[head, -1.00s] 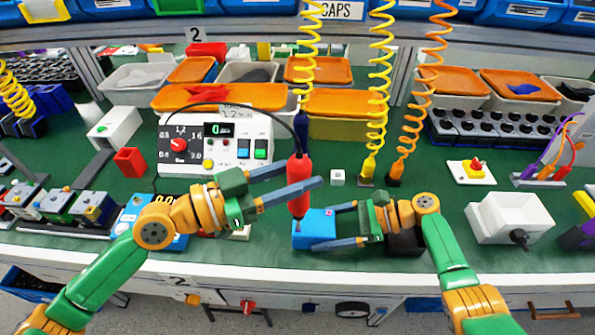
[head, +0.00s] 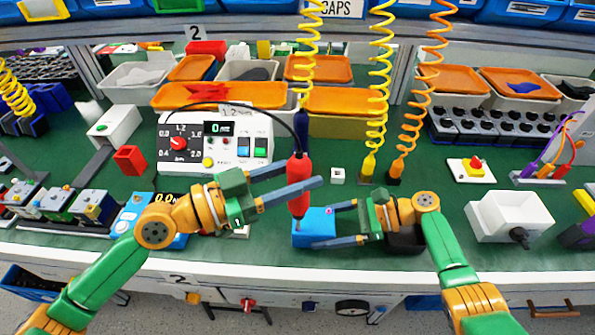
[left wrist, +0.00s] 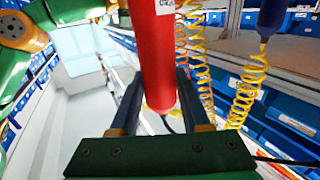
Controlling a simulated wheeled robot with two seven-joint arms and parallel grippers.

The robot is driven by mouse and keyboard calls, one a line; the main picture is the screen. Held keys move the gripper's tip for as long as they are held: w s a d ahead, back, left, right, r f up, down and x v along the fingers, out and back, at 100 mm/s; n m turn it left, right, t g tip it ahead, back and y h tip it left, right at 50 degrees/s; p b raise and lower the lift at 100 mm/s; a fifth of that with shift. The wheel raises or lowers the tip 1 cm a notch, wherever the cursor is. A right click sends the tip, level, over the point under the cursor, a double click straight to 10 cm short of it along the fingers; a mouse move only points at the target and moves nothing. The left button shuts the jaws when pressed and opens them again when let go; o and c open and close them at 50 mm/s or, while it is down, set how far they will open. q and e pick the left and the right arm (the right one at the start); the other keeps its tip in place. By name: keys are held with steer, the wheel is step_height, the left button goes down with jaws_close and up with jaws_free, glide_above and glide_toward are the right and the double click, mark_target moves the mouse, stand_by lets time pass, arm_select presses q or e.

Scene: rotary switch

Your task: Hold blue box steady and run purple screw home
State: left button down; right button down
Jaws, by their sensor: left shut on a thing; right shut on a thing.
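The blue box (head: 316,222) sits on the green bench top near its front edge. My right gripper (head: 334,226) is shut on the box, one finger on each side of it. A small purple spot, the screw (head: 328,211), shows on the box top to the right of the tip. I cannot tell whether the tip touches anything.
A white control unit (head: 217,140) with a red dial stands behind my left arm. A black tray (head: 406,240) lies beside my right gripper.

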mark_target(294, 155)
stand_by(0.6)
arm_select(q)
steer(key=shift+r, duration=2.25)
arm_select(e)
jaws_free()
